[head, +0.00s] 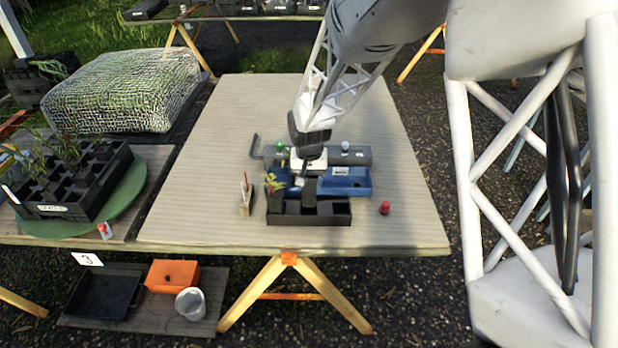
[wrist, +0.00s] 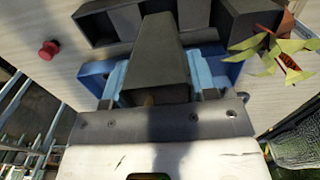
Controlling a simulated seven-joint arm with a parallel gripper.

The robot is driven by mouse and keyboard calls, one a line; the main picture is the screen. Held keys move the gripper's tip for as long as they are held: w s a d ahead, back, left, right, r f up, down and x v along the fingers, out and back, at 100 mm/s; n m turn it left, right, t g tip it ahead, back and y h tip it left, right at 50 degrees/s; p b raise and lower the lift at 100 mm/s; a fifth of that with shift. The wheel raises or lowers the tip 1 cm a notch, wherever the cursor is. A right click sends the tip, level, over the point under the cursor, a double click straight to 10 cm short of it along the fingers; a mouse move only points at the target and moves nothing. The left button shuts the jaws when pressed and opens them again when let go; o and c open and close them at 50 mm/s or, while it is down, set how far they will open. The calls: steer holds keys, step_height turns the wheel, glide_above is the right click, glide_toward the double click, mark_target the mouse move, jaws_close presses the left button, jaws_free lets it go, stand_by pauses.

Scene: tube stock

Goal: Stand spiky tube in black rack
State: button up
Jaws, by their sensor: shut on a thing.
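The black rack (head: 322,213) lies near the front edge of the table, with open compartments; part of it shows along the top of the wrist view (wrist: 100,25). My gripper (head: 306,172) is above the blue trays just behind the rack. It is shut on a dark grey tapered tube (wrist: 155,60), which extends away from the jaws toward the rack. I cannot tell whether this tube carries a plant. A plant with spiky green and reddish leaves (head: 272,184) shows at the rack's left end, and at the right of the wrist view (wrist: 282,52); its base is hard to see.
A blue tray (head: 350,183) sits behind the rack at right. A dark cylinder (head: 357,156) lies behind it. A red knob-like object (head: 384,207) is right of the rack, and a small labelled block (head: 245,208) is left. The table's left part is clear.

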mark_target(309, 197)
steer(key=shift+f, duration=3.25)
steer(key=shift+f, duration=0.35)
steer(key=o, duration=1.1)
steer(key=shift+r, duration=3.85)
steer(key=shift+r, duration=0.1)
